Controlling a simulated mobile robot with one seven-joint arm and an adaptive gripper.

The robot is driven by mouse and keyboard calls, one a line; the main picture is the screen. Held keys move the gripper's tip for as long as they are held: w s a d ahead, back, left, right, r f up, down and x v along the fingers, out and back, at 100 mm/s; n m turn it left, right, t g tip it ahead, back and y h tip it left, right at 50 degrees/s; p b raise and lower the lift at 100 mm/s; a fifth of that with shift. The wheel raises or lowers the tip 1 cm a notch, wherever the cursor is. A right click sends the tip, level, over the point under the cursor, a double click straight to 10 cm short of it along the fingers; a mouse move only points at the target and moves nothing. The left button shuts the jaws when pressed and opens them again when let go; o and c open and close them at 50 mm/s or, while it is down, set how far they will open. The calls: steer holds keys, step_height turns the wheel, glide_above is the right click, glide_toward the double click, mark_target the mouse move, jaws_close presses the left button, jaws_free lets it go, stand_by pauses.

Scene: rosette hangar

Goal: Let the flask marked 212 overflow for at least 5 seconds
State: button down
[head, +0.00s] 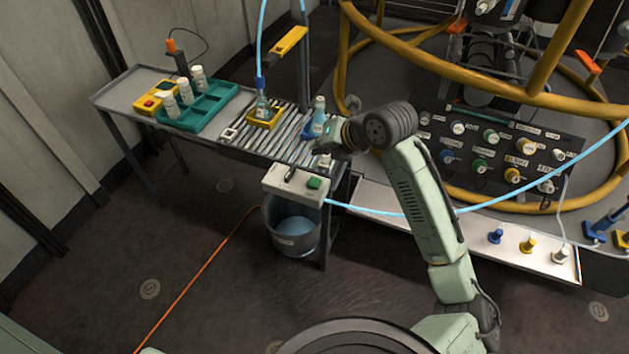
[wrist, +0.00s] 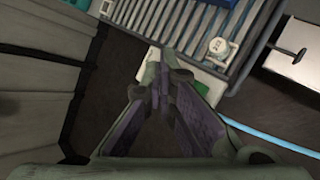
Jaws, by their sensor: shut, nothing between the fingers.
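One flask (head: 263,108) stands in a yellow holder on the roller rack, under a blue hose. A white control box (head: 295,185) with a lever and a green button (head: 314,183) sits at the bench's front edge.
A grey bucket (head: 292,232) with blue liquid stands below the box. A teal rack (head: 200,108) holds several white bottles, beside a yellow box (head: 152,100) with a red button. A knob panel (head: 500,150) and yellow rings stand right. The floor at left front is mostly clear.

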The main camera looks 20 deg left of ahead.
steer(key=b, duration=0.3)
glide_above(317, 180)
step_height(317, 180, down, 7)
steer(key=shift+f, duration=0.1)
steer(key=shift+f+b, duration=0.55)
steer(key=shift+b, duration=0.4)
steer(key=shift+f, duration=0.1)
stand_by(0.4)
steer(key=shift+f+b, duration=0.35)
steer(key=shift+b, duration=0.45)
steer(key=shift+f+b, duration=0.4)
steer(key=shift+b, duration=0.3)
stand_by(4.3)
